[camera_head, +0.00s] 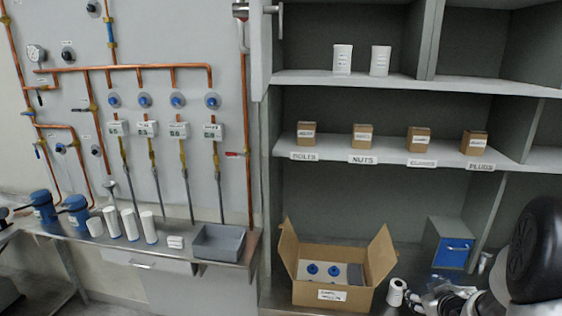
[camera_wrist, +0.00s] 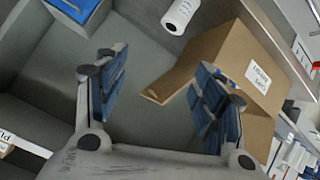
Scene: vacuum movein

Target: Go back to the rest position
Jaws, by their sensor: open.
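My gripper (camera_wrist: 158,95) shows in the wrist view with its two blue-padded fingers spread wide. It is open and nothing is between the fingers. The open cardboard box (camera_wrist: 230,60) lies beyond the right finger in that view, apart from it as far as I can tell. In the head view the box (camera_head: 334,293) stands on the lower shelf with its flaps up. It holds blue-topped items and a dark grey piece.
A blue-fronted drawer unit (camera_head: 453,252) stands right of the box. Small cartons (camera_head: 362,136) sit on the labelled shelf above. A grey tray (camera_head: 218,242) and white cylinders (camera_head: 130,224) are on the left bench.

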